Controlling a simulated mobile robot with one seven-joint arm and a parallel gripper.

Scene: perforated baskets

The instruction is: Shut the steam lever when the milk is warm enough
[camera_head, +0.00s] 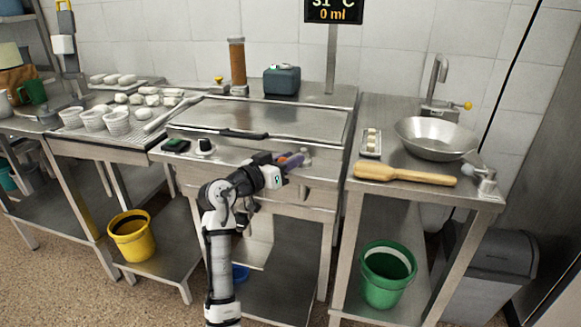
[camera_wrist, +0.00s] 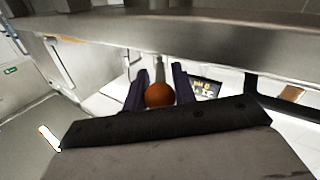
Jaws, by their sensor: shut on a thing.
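In the wrist view, an orange ball knob (camera_wrist: 160,96) sits on a thin grey rod, which I take to be the steam lever. The two purple fingers of my gripper (camera_wrist: 160,84) stand on either side of the knob and are shut on it. I cannot make out any milk.
The middle counter (camera_head: 290,118) has a flat plate and a front knob (camera_head: 205,146). Yellow (camera_head: 131,236) and green (camera_head: 387,273) buckets stand below. Several pale cups stand left.

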